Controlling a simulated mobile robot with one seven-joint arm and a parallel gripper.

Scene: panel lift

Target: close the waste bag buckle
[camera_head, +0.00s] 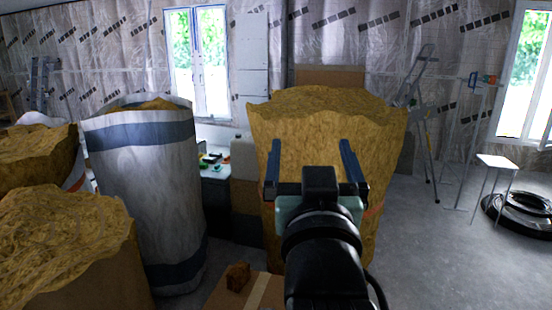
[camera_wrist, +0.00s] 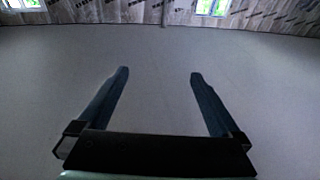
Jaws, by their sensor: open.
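A tall white bag with blue bands (camera_head: 150,190) stands at left, its open top filled with yellow-brown material. I cannot tell whether this is the task's waste bag. No buckle can be made out in either view. My gripper (camera_head: 311,150) is open and empty, in front of a large yellow-brown insulation stack (camera_head: 330,115) and to the right of the white bag. In the wrist view the two fingers (camera_wrist: 159,74) stand wide apart with only a plain pale surface beyond them. My arm and gripper hide the lower middle of the stack.
More insulation (camera_head: 65,240) stands at the lower left. A cardboard box (camera_head: 245,292) with a brown lump (camera_head: 237,276) is low in front. Grey floor (camera_head: 440,260) is clear at lower right.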

